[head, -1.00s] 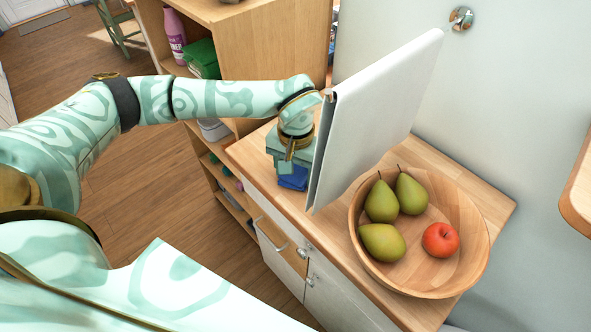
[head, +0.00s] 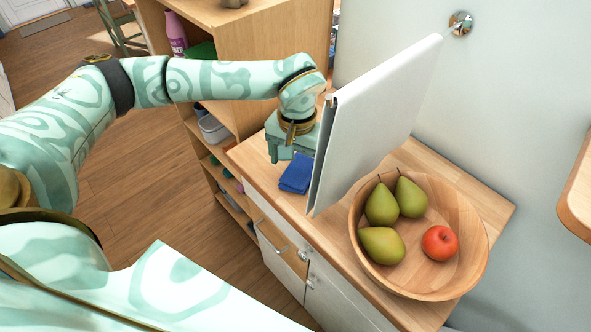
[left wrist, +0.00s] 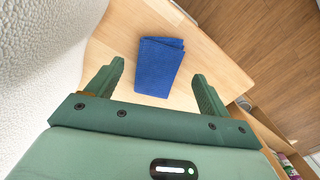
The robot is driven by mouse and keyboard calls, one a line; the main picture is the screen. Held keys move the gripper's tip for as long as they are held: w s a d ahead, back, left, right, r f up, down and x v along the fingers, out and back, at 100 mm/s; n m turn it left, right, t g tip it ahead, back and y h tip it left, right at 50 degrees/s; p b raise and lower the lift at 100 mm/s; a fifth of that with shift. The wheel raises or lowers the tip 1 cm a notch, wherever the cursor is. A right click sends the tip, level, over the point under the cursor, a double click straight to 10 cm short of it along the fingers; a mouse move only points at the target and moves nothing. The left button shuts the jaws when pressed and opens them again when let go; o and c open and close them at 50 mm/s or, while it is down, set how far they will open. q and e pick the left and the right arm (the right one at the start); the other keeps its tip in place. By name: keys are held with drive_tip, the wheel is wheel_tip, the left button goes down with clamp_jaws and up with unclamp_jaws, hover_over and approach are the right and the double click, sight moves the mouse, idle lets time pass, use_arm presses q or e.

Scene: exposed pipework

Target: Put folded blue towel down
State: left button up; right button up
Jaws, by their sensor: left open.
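The folded blue towel (head: 297,173) lies flat on the wooden countertop (head: 256,155), to the left of a hanging white towel. In the left wrist view the blue towel (left wrist: 159,66) lies beyond the fingertips, with bare wood around it and a gap between it and the fingers. In the left wrist view my left gripper (left wrist: 155,82) is open and empty. My right gripper is not in view.
The white towel (head: 372,120) hangs from a wall-mounted holder (head: 460,24), close beside my left gripper. A wooden bowl (head: 450,270) with pears and a red apple stands at the right of the counter. A wooden shelf unit (head: 270,60) stands behind.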

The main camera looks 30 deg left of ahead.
sight(296, 175)
use_arm(q)
wheel_tip(296, 175, up, 8)
drive_tip(key=shift+f+p, duration=0.15)
drive_tip(key=shift+p, duration=0.15)
drive_tip(key=shift+w, duration=0.1)
